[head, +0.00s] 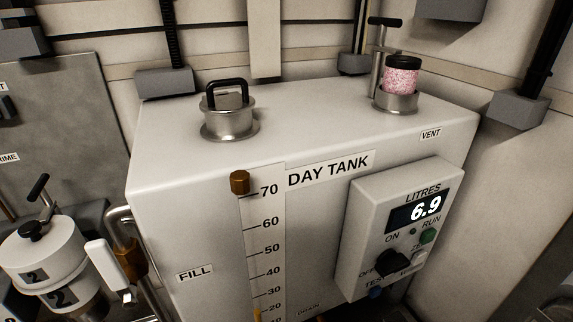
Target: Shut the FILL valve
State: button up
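The FILL label (195,274) is on the lower left of the front of the white day tank (165,225). Left of it, a brass fitting (132,262) sits on a bent metal pipe (121,213) beside the tank. A white, rounded, elongated piece (107,268) slants down in front of this fitting and partly covers it. I cannot tell whether it is the FILL valve's handle, nor whether the valve is open or shut. My gripper is not recognisable in this view.
A white canister marked 2 (42,252), with a black T-handle (38,189), stands at far left. A control box (368,215) juts from the tank front; its display (418,211) reads 6.9 litres. A level gauge (262,240), capped filler (229,120) and vent (397,101) are on the tank.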

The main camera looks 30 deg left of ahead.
aim_at(100, 253)
jog(key=u, duration=1.35)
